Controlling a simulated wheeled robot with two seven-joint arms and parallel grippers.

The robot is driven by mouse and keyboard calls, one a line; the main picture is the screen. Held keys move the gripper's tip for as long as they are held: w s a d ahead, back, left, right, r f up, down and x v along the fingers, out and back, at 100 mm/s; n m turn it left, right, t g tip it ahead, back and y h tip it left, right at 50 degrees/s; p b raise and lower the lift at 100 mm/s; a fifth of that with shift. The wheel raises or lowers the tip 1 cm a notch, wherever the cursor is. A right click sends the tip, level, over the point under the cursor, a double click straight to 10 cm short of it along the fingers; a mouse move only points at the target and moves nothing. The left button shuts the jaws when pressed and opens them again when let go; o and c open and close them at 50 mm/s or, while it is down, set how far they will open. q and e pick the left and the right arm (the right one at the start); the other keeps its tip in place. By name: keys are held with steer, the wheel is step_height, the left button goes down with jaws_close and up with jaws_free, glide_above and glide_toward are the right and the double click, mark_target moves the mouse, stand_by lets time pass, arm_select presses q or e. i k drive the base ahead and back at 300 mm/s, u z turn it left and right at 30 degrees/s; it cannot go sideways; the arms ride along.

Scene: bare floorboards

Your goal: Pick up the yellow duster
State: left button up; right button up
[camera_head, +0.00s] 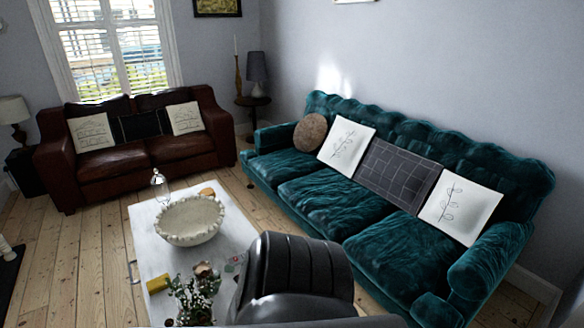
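A small yellow block-like thing (158,284) lies on the white coffee table (150,240), near its left edge at the front. It is the only clearly yellow thing on the table, and it looks like the yellow duster, though it is too small to be sure. Neither of my grippers is in view. A dark, ribbed, rounded shape at the bottom middle hides the table's right front part.
A large cream bowl (190,238), a glass bottle (160,187) and a leafy plant (192,299) stand on the table. A teal sofa (325,207) is at right, a brown leather sofa (117,162) behind. Bare floorboards (75,262) lie open at left.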

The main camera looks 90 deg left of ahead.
mark_target(155, 286)
steer(key=u, duration=2)
